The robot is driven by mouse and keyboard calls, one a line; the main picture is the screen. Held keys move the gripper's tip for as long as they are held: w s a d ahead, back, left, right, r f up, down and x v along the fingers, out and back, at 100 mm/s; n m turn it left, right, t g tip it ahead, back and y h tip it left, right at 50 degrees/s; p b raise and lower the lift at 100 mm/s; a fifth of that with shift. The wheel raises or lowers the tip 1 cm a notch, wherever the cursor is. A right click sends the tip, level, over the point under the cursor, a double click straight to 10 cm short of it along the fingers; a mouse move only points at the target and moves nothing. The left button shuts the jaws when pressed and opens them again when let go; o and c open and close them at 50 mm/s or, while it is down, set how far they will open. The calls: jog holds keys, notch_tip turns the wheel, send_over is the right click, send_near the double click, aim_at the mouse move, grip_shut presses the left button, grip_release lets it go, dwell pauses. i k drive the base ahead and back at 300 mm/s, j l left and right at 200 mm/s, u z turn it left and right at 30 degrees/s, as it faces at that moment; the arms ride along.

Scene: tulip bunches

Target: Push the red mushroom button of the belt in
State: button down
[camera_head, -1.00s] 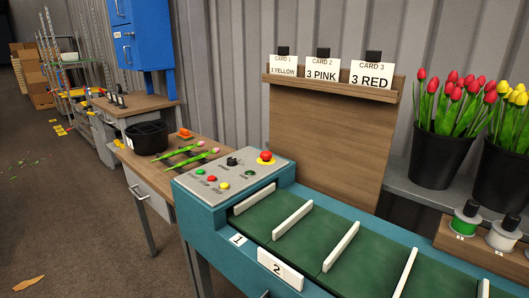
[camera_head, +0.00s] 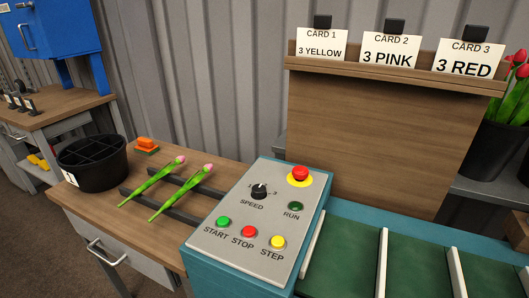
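The red mushroom button (camera_head: 300,174) stands on a yellow disc at the upper right of the grey control panel (camera_head: 230,243), at the near-left end of the belt. The panel also carries a black SPEED knob (camera_head: 259,191), a dark green RUN lamp (camera_head: 295,207), a green START button (camera_head: 223,222), a smaller red STOP button (camera_head: 249,231) and a yellow STEP button (camera_head: 278,242). The green belt (camera_head: 345,262) with white dividers runs to the right in a teal frame. My gripper is not in view.
Left of the panel, a wooden table (camera_head: 110,218) holds two pink tulips (camera_head: 160,180) on dark rails, a black divided bucket (camera_head: 93,162) and an orange item (camera_head: 147,144). Behind the belt stands a wooden board with three cards (camera_head: 391,50). A bucket of red tulips (camera_head: 496,148) is at right.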

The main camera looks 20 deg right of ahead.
aim_at(301, 170)
jog(key=i+j, duration=0.25)
jog(key=i+j+z, duration=0.1)
jog(key=j, duration=0.4)
jog(key=i+j, duration=0.5)
jog(key=j, duration=0.3)
jog(key=i+j+z, duration=0.1)
jog(key=i+j, duration=0.35)
jog(key=j, duration=0.3)
jog(key=z, duration=0.05)
